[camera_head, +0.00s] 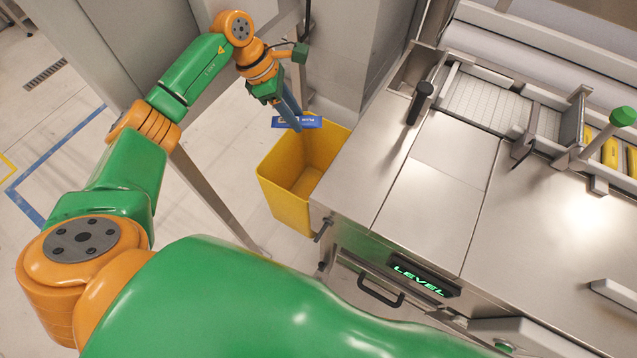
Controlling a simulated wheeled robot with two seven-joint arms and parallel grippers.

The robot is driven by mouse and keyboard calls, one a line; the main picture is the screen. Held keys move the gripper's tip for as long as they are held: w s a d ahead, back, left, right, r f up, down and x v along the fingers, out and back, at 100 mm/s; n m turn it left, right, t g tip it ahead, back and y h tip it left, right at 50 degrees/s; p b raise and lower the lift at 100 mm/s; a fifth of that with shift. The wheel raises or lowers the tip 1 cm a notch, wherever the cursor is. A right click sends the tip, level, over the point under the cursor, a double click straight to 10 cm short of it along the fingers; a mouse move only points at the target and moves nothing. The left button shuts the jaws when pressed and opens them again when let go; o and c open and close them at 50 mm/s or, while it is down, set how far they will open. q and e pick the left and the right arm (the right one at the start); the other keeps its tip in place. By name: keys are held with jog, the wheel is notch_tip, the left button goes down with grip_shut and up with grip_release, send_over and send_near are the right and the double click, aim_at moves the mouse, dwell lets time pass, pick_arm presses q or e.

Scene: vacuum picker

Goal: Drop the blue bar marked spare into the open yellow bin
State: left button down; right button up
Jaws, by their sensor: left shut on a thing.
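The blue bar (308,122) is held crosswise at the tips of my left gripper (294,120), which is shut on it. Pale marking shows on the bar, too small to read. The open yellow bin (284,205) stands on the floor left of the steel machine. The bar is at the bin's far rim in the picture, partly overlapping the opening; its height above the bin is hard to tell. The part of the bin's inside that shows is empty. My right gripper is not in view.
A steel machine (440,190) with a black-knobbed lever (420,95) and a lit LEVEL display (418,280) fills the right. Yellow items (608,150) lie in its channel. A grey post stands behind the bin. Floor at left is clear.

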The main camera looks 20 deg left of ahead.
pick_arm(q)
notch_tip(320, 180, down, 6)
jog(key=b, duration=0.3)
jog(key=shift+r+b, duration=0.2)
jog(key=shift+b, duration=0.1)
jog(key=shift+c, duration=2.1)
grip_release()
jog(key=b+v, duration=0.1)
jog(key=v, duration=0.6)
jog(key=shift+s, duration=0.1)
